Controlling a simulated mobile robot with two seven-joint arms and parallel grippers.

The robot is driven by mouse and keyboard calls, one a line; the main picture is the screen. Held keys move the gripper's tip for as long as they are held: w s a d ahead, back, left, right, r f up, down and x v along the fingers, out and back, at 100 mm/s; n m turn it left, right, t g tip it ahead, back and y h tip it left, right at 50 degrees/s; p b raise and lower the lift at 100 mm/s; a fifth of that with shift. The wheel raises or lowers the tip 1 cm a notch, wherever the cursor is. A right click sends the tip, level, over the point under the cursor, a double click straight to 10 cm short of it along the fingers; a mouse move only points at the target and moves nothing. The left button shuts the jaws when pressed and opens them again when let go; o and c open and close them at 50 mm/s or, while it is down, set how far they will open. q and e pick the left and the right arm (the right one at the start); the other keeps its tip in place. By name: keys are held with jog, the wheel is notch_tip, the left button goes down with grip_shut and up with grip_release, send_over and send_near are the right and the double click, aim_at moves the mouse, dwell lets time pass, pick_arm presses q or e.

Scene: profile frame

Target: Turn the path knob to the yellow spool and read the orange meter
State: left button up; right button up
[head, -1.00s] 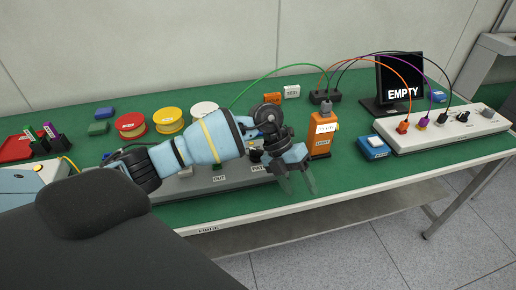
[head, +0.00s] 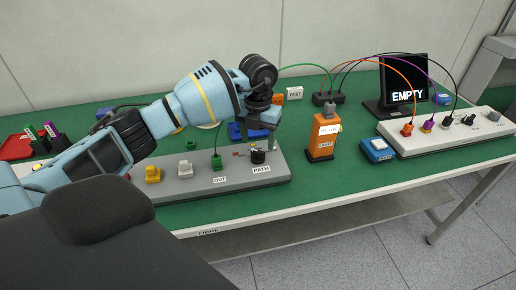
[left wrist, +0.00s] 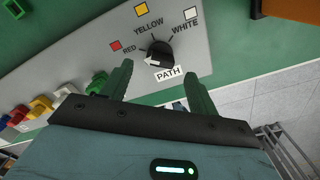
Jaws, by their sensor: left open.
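The path knob (head: 257,156) is black and sits on the grey panel (head: 232,181) above the PATH label. In the left wrist view the knob (left wrist: 160,53) has its white pointer mark to the left, nearest the RED mark, with YELLOW and WHITE marks above. My left gripper (head: 264,141) is over the knob in the head view. In the left wrist view its open fingers (left wrist: 158,80) are apart, short of the knob and not around it. The orange meter (head: 322,138) stands upright to the right; its small display is too small to read.
A green cable plug (head: 217,161) stands at the OUT port, with a yellow connector (head: 153,174) to its left. A blue box (head: 377,150), a white socket panel (head: 445,133) with cables and a screen reading EMPTY (head: 404,80) stand at right. The front green table strip is clear.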

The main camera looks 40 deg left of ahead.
aim_at(258, 151)
pick_arm(q)
jog(key=shift+f, duration=2.05)
jog(key=c, duration=1)
